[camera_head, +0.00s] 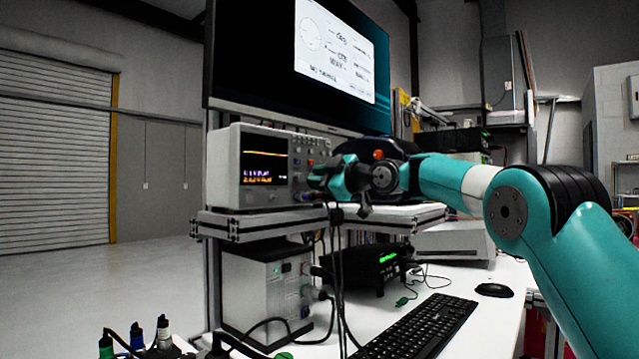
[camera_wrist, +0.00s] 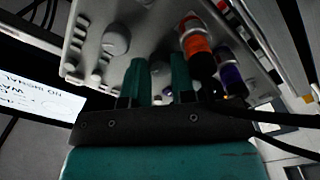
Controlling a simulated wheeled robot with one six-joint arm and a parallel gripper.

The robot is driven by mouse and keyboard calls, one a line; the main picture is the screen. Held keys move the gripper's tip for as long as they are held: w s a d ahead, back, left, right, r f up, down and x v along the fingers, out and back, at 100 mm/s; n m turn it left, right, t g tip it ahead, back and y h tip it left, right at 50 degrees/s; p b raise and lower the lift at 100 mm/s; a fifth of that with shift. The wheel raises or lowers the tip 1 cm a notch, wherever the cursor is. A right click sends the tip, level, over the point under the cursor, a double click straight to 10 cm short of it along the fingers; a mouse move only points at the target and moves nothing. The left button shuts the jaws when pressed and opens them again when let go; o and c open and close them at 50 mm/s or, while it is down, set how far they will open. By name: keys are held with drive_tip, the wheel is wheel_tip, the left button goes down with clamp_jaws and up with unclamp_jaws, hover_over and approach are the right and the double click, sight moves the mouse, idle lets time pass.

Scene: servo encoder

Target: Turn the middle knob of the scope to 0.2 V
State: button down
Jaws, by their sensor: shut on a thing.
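The scope (camera_head: 224,165) is a pale box on the shelf with a dark screen (camera_head: 263,163). The screen shows an orange trace and lines of coloured text too small to read. My gripper (camera_head: 318,179) is at the right side of the scope's front panel, where it hides some controls. In the wrist view, the two teal fingers of my gripper (camera_wrist: 159,78) point at the panel (camera_wrist: 155,22). A larger round knob (camera_wrist: 116,40) is up and left of the fingers.
Orange (camera_wrist: 195,45) and purple (camera_wrist: 230,76) connectors stick out of the panel close right of the fingers. Dark cables (camera_head: 340,265) hang below my gripper. A monitor (camera_head: 255,60) stands behind and above the scope. A keyboard (camera_head: 420,328) lies on the desk below.

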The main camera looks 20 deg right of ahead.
idle(0.4)
drive_tip(key=c, duration=1.2)
unclamp_jaws()
drive_tip(key=shift+d, duration=0.1)
drive_tip(key=b+v, duration=0.4)
drive_tip(key=v, duration=1.3)
drive_tip(key=shift+s+d, duration=0.1)
drive_tip(key=shift+s, duration=0.1)
